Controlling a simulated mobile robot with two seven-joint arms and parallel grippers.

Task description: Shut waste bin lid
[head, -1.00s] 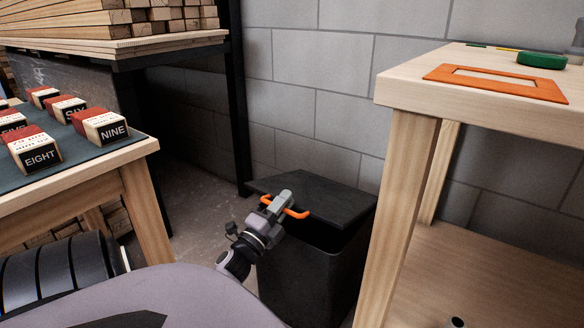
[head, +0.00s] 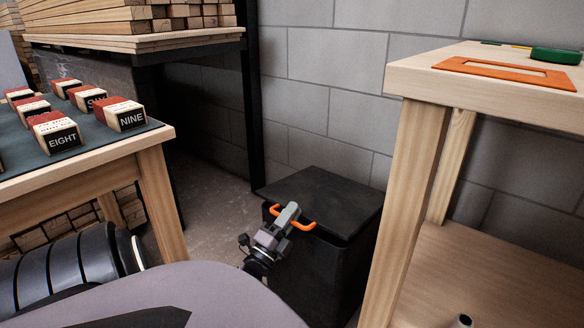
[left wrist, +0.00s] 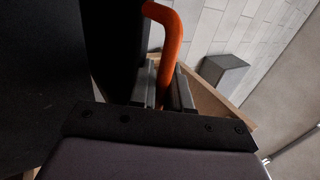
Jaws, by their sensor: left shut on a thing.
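The black waste bin (head: 318,272) stands on the floor by the block wall in the head view. Its flat black lid (head: 328,196) lies over the top, close to the rim; I cannot tell whether it sits fully flush. An orange handle (head: 308,225) is at the lid's front edge. My left gripper (head: 290,213) is shut on this handle. In the left wrist view, the orange handle (left wrist: 170,35) runs down between the two fingers of the left gripper (left wrist: 163,82). My right gripper is not in view.
A wooden bench (head: 411,88) with an orange frame (head: 505,71) stands close to the right of the bin. On the left, a table (head: 152,141) carries several numbered blocks. Stacked battens (head: 120,28) lie on a rack behind. Grey floor shows left of the bin.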

